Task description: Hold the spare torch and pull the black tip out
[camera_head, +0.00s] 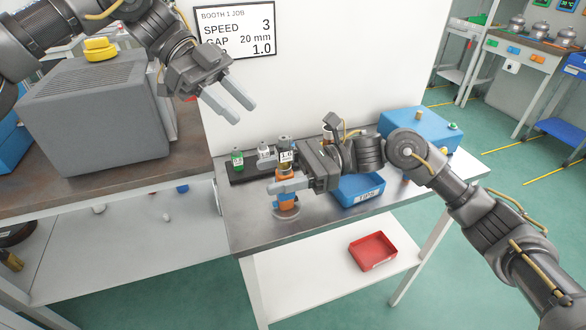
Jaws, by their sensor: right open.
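An orange and grey upright piece, apparently the spare torch (286,201), stands on a round base near the front left of the metal table. My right gripper (275,184) is at its upper part, with a finger crossing in front of it. The gripper is open, and I cannot tell whether it touches the piece. A black tip cannot be made out; the top is partly hidden by the gripper and by things behind. My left gripper (240,112) is open and empty, high in front of the white wall, up and left of the torch.
A dark rack (240,174) with small labelled containers, one green and one marked 1.0, stands behind the torch. A blue bin (366,199) lies right of my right gripper. A blue box (400,121) stands at the back right. A grey machine (95,115) is at left.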

